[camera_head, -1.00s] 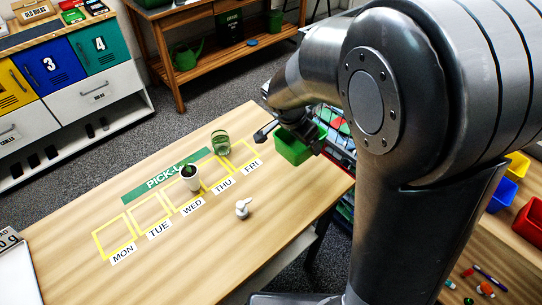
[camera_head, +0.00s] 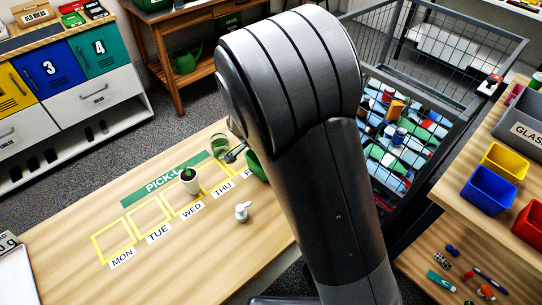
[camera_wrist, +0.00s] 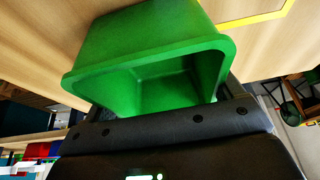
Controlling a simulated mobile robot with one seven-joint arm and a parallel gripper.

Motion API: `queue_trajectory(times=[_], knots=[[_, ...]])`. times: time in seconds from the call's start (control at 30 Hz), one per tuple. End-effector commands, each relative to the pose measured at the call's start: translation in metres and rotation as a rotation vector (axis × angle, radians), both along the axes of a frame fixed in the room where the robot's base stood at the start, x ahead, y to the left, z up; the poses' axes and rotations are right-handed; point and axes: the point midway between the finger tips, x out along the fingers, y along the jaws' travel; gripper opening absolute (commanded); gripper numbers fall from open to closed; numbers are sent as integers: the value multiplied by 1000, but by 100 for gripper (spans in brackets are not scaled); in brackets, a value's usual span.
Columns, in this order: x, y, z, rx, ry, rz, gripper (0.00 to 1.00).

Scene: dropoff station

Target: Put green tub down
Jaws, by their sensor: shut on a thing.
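The green tub (camera_wrist: 150,40) fills the upper middle of the wrist view, with its open side facing the camera. My gripper (camera_wrist: 160,110) is shut on the tub at its near side. In the head view only a piece of the green tub (camera_head: 257,167) shows beside my arm, near the FRI end of the wooden table (camera_head: 170,262). A bit of my gripper (camera_head: 235,154) shows to the left of it. My arm hides most of the tub, and whether it touches the table cannot be told.
A wire cage (camera_head: 405,140) of packages stands to the right.

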Motion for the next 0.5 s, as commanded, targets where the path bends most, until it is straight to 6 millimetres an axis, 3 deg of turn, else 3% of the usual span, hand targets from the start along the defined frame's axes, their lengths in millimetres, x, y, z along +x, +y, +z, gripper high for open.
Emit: queue_trajectory(times=[0.23,0.27,0.4,0.5], knots=[[0,0,-3,-1,1,1,63],[0,0,-3,0,0,0,88],[0,0,-2,0,0,0,99],[0,0,-2,0,0,0,100]])
